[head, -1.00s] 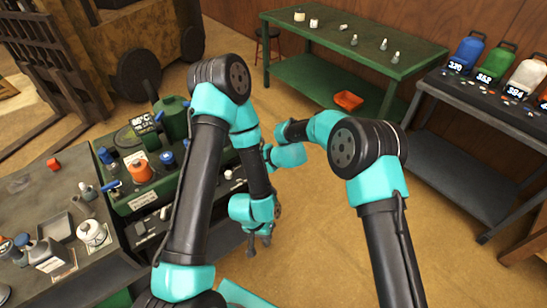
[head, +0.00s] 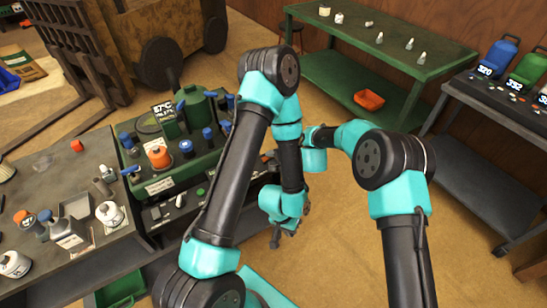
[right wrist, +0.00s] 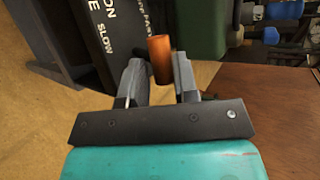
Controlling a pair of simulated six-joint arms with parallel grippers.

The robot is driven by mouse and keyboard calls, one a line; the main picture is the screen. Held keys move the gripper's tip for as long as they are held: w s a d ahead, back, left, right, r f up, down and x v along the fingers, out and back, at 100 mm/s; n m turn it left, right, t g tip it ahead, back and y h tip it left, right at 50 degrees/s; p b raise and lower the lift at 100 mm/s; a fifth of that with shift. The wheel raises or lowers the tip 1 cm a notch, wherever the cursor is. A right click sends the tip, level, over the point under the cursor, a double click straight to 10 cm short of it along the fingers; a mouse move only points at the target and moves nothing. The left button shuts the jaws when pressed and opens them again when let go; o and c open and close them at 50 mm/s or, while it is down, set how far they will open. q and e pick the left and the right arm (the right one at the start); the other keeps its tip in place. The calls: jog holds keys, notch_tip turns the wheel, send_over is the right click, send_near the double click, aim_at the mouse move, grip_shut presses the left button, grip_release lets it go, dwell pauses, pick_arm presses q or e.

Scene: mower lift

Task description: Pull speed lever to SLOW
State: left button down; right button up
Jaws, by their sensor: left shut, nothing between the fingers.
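The speed lever's orange knob (right wrist: 160,60) stands between the fingertips of my right gripper (right wrist: 160,75) in the right wrist view. The fingers flank the knob closely; whether both press on it is not clear. The dark panel (right wrist: 112,25) beside it carries white lettering, including SLOW, left of the knob. In the head view my arms hide the lever and most of my right gripper. My left gripper (head: 275,239) is shut and empty, pointing down in front of the green machine (head: 158,185), apart from it.
A grey workbench (head: 45,180) with bottles and a tray stands at the left. A green table (head: 440,58) stands at the back, with an orange bin (head: 369,100) on its lower shelf. Open floor lies between the machine and the dark shelf unit (head: 490,120) at right.

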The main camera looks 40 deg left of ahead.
jog(key=shift+r, duration=0.1)
jog(key=v, duration=0.7)
jog(key=shift+d, duration=0.2)
jog(key=shift+w, duration=0.1)
dwell(0.4)
jog(key=d+f+m+t+h, duration=0.1)
jog(key=d+f+h, duration=0.2)
jog(key=d+f, duration=0.85)
jog(key=d+f+h, duration=0.2)
jog(key=d+h, duration=0.2)
jog(key=d, duration=1.7)
jog(key=shift+n+t+h, duration=0.3)
jog(key=shift+t+h, duration=0.2)
jog(key=shift+h, duration=0.3)
jog(key=s+d+f, duration=0.1)
jog(key=s+d, duration=0.4)
jog(key=d, duration=0.3)
jog(key=s+d, duration=0.5)
jog(key=d, duration=0.3)
jog(key=s+d+f, duration=0.1)
jog(key=s+d, duration=0.4)
jog(key=d, duration=0.3)
jog(key=shift+s+d+f, duration=0.15)
jog(key=shift+d+f, duration=0.15)
